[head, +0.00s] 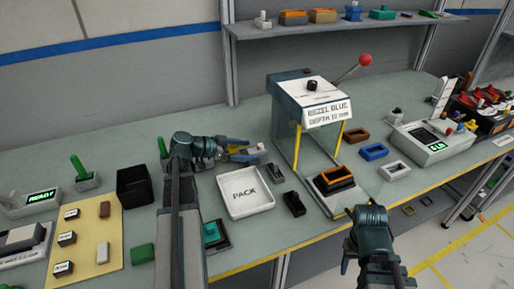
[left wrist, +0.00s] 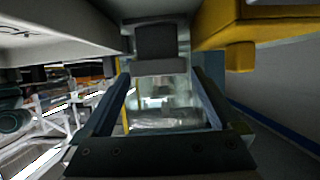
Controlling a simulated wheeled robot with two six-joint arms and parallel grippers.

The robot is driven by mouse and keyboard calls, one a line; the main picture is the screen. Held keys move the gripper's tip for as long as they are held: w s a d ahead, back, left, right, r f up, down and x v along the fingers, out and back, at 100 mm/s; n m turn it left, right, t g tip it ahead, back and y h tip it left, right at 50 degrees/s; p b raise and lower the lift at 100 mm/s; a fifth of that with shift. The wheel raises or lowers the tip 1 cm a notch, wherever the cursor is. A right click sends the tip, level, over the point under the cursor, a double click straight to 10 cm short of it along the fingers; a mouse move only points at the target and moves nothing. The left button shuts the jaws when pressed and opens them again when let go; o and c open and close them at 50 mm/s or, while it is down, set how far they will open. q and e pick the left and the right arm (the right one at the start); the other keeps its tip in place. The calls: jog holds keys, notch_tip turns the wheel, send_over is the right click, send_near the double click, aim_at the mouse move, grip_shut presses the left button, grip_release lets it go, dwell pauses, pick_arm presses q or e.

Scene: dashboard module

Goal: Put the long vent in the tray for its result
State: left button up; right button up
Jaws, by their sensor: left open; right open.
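I cannot tell for certain which part is the long vent. A small dark grey part (head: 276,173) and a black part (head: 293,204) lie right of the white tray marked PACK (head: 236,208). My left gripper (head: 257,153) is open above the table behind the PACK tray, beside a small pale piece (head: 262,147). In the left wrist view its open fingers (left wrist: 160,125) frame a blurred pale, glassy shape. My right gripper (head: 349,262) is at the front edge of the table, seen from behind; nothing shows in it.
A press (head: 310,115) with a BEZEL BLUE sign and red-knobbed lever stands close right of my left gripper. A black bin (head: 134,187) stands left of my left arm. A grey device (head: 432,143) with a green display is at right. Blue (head: 374,152) and brown (head: 356,134) frames lie between.

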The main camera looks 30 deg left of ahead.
pick_arm(q)
jog(key=p+v, duration=0.2)
jog(key=v, duration=0.4)
jog(key=shift+s+a+r, duration=0.15)
jog(key=shift+o, duration=0.2)
jog(key=shift+g+y, duration=0.7)
jog(key=shift+g, duration=0.1)
jog(key=r+p, duration=0.1)
jog(key=p, duration=0.1)
jog(key=s+r+p, duration=0.1)
jog(key=r+p, duration=0.1)
jog(key=p, duration=0.1)
jog(key=s+a+r+p, duration=0.1)
jog(key=p, duration=0.1)
jog(key=shift+r+p, duration=0.25)
jog(key=shift+p, duration=0.05)
jog(key=b+x, duration=0.2)
jog(key=x, duration=0.1)
jog(key=f+b+x, duration=0.1)
jog(key=x, duration=0.3)
jog(key=shift+s+a+b, duration=0.25)
jog(key=shift+b, duration=0.1)
jog(key=shift+w+d+f, duration=0.15)
jog(key=shift+w+d, duration=0.25)
jog(key=shift+w, duration=0.1)
jog(key=shift+b, duration=0.3)
